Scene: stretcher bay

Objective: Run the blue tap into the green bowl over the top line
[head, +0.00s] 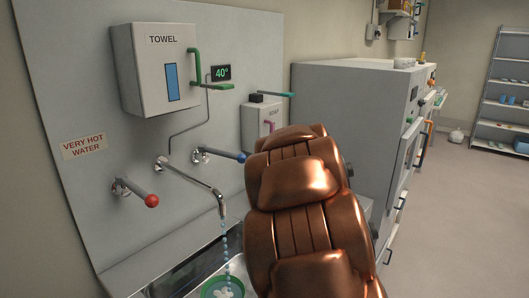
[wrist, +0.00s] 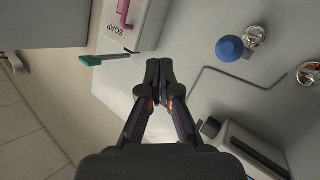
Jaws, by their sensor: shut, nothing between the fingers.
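The blue tap (head: 220,154) has a lever with a blue knob on the grey back panel. Its knob also shows in the wrist view (wrist: 230,48), right of my gripper and apart from it. My gripper (wrist: 158,68) is shut and empty; in the head view it is hidden behind my arm. A bluish stream of water (head: 225,245) runs from the chrome spout (head: 200,181) into the green bowl (head: 207,289) in the sink. The bowl is cut by the lower frame edge. Pale patches show inside it, but its top line and water level cannot be made out.
A red-knobbed tap (head: 134,191) is at the left under a "VERY HOT WATER" sign (head: 84,146). A towel box (head: 152,68), a 40° display (head: 221,73) and a soap box (wrist: 118,28) with a teal lever (wrist: 90,60) are close by.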

